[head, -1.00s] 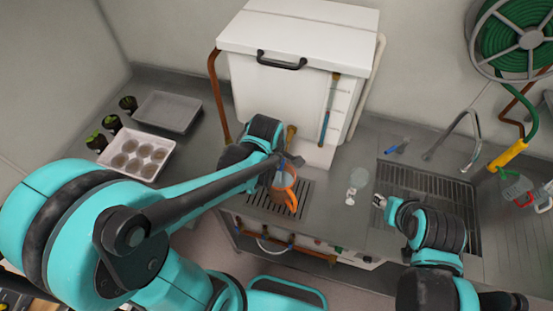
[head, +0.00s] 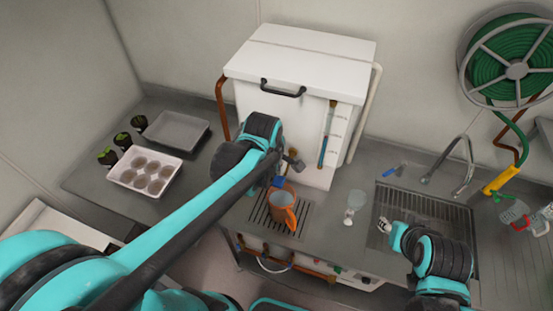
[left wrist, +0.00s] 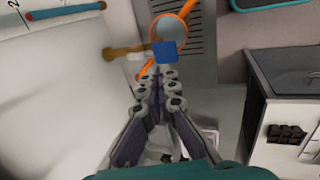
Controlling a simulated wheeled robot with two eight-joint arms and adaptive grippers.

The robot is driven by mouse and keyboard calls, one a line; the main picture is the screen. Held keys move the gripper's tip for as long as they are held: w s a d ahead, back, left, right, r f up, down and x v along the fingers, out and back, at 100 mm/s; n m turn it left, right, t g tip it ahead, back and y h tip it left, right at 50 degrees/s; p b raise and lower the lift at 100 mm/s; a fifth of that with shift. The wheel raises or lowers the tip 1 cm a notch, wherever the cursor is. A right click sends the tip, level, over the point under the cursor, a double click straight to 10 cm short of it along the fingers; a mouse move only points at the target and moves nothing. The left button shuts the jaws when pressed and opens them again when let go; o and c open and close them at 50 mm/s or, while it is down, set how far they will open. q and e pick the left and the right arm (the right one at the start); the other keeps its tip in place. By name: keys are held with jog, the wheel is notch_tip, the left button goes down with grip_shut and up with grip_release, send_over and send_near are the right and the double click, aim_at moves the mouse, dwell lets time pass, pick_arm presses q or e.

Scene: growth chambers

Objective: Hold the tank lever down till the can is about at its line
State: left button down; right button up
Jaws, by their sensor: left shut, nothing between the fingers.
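The white tank (head: 290,112) stands against the back wall. The orange can (head: 285,212) stands under its tap on the drain grating (head: 258,212); it also shows in the left wrist view (left wrist: 186,10). I cannot read its level against a line. The blue lever (left wrist: 165,52) is at the end of the brass tap (left wrist: 124,51); it shows small in the head view (head: 279,182). My left gripper (left wrist: 158,80) is shut and empty, its tips close to the lever; I cannot tell whether they touch it. My right gripper (head: 384,227) is over the sink's near left edge, its jaws too small to judge.
A small clear vessel (head: 356,203) stands between the grating and the sink (head: 425,210). A white pot tray (head: 145,172), a grey tray (head: 178,129) and several seedling pots are at the left. A hose reel (head: 515,70) hangs at the right.

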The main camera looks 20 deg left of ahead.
pick_arm(q)
jog(key=r, duration=0.4)
jog(key=shift+a+r, duration=0.15)
jog(key=shift+a, duration=0.15)
pick_arm(e)
jog(key=shift+w+a+r, duration=0.1)
jog(key=shift+w+a, duration=0.15)
jog(key=shift+w, duration=0.05)
pick_arm(q)
jog(key=shift+s, duration=0.1)
pick_arm(e)
jog(key=shift+s, duration=0.1)
